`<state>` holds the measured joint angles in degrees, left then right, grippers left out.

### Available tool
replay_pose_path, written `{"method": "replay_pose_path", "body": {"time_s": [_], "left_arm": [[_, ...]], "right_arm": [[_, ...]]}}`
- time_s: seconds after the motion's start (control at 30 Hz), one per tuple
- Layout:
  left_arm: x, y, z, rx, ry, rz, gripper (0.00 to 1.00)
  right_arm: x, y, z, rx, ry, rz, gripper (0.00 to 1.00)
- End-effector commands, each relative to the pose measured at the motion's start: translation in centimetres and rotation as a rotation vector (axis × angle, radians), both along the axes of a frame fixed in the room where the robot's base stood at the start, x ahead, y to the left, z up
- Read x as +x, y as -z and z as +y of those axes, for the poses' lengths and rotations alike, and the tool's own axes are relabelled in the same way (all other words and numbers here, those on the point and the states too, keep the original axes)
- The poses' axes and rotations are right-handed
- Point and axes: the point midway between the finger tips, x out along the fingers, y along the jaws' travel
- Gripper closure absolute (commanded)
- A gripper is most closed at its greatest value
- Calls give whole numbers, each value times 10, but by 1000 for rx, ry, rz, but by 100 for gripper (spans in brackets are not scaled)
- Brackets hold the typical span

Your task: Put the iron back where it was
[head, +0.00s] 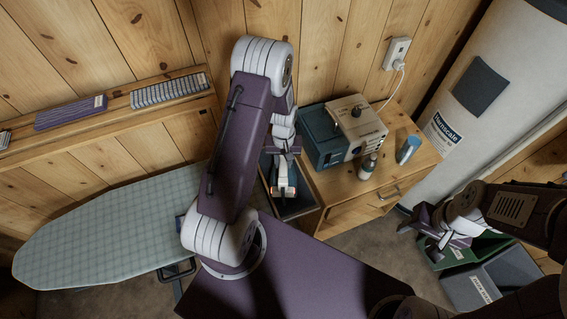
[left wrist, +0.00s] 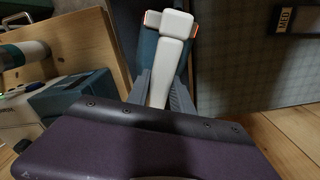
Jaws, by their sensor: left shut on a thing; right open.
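The iron (head: 284,188) has a teal body and a white handle. In the head view it is over or inside a narrow dark open-topped holder (head: 297,208) beside the wooden cabinet; I cannot tell if it touches the bottom. My left gripper (head: 285,152) is shut on the iron from above. In the left wrist view the iron (left wrist: 172,50) shows its white handle between the fingers (left wrist: 161,95), with small orange ends at the handle's top. My right gripper (head: 440,228) is open and empty at the right, above the bins.
The ironing board (head: 110,225) stands at the left with a bare checked top. The wooden cabinet (head: 345,200) carries a teal-and-cream machine (head: 335,135) plugged into the wall outlet (head: 397,52), and two small containers. Green (head: 462,252) and grey (head: 505,278) bins are at lower right. A wall shelf (head: 100,120) is at upper left.

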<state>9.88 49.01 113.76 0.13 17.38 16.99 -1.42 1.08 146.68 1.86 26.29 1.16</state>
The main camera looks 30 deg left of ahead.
Motion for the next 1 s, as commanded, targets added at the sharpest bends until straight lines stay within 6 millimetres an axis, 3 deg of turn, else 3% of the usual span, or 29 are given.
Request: {"method": "replay_pose_path", "body": {"time_s": [0.17,0.53,0.57,0.6,1.0], "left_arm": [[1,17,0,1,0,-2,100],[1,23,0,0,0,-2,100],[0,22,0,0,0,-1,64],[0,22,0,0,0,-1,53],[1,15,0,0,0,-3,51]], "right_arm": [[0,-8,0,0,0,0,43],[0,-3,0,0,0,0,43],[0,-4,0,0,0,0,43],[0,-4,0,0,0,0,43],[0,-6,0,0,0,0,43]]}}
